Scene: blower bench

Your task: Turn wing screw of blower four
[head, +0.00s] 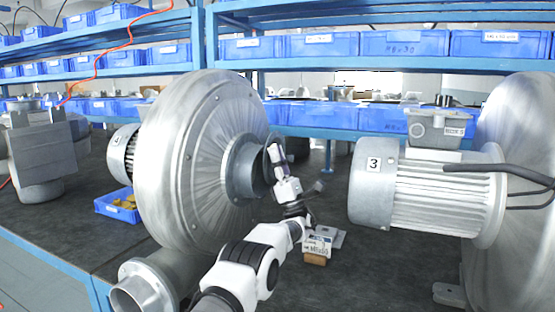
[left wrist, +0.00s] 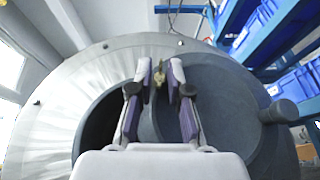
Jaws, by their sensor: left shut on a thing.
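Blower four (head: 185,160), a big silver drum with a "4" on its motor (head: 117,150), stands on the left of the bench. Its dark grey inlet ring (head: 243,172) faces right. My left gripper (head: 275,150) is at the rim of this ring. In the left wrist view, the small brass-coloured wing screw (left wrist: 159,78) sits between the fingertips of the left gripper (left wrist: 160,70), at the top edge of the ring (left wrist: 215,125). The gripper is shut on it. In the head view the fingers hide the screw. My right gripper is not in view.
Blower three (head: 425,190) stands on the right, with a grey box (head: 437,128) on its motor. A blue tray (head: 118,207) lies at the left. Blue shelves with bins (head: 405,44) stand behind.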

